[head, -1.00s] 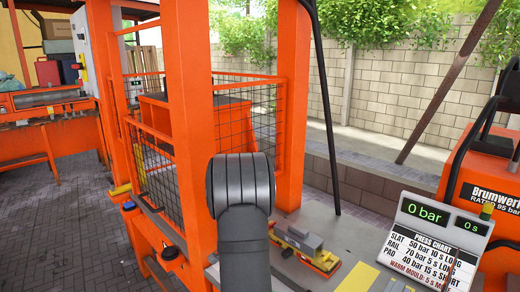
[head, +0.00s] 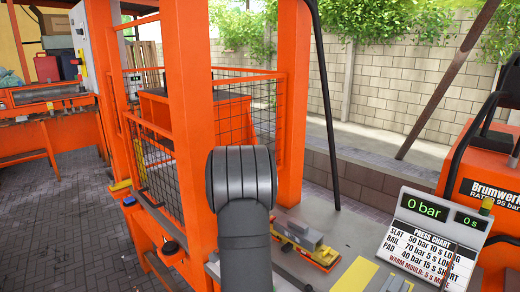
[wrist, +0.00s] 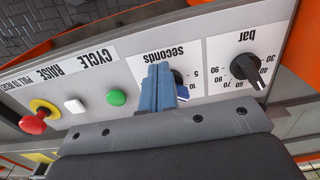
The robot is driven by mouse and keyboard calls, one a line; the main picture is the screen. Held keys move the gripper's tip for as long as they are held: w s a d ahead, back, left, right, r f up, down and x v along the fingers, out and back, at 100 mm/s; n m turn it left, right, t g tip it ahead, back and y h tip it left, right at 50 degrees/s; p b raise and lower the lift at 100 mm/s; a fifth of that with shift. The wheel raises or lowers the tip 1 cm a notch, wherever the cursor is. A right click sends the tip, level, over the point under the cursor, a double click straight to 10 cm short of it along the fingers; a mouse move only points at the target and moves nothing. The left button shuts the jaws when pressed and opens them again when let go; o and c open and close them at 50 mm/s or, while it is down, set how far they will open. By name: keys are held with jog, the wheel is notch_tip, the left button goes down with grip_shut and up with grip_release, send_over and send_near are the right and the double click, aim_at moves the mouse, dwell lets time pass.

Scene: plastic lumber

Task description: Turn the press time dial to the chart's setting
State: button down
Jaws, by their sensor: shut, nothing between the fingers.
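In the wrist view my gripper (wrist: 158,88) shows as blue fingers shut together, empty, in front of the panel's "seconds" scale. The seconds dial (wrist: 181,86), a dark knob with a blue edge, is mostly hidden behind the fingers. Its pointer cannot be read, and I cannot tell whether the fingers touch it. In the head view the press chart (head: 420,255) lists SLAT 50 bar 10 s, RAIL 70 bar 5 s, PAD 40 bar 15 s, and "warm mould: 5 s more". The display (head: 445,214) above it reads 0 bar and 0 s.
In the wrist view the black bar dial (wrist: 246,70) is right of my fingers. A green button (wrist: 117,97), a white button (wrist: 75,105) and a red knob (wrist: 34,122) are to the left. In the head view an orange press frame (head: 192,120) stands close by.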

notch_tip(320, 180, up, 6)
dwell(0.5)
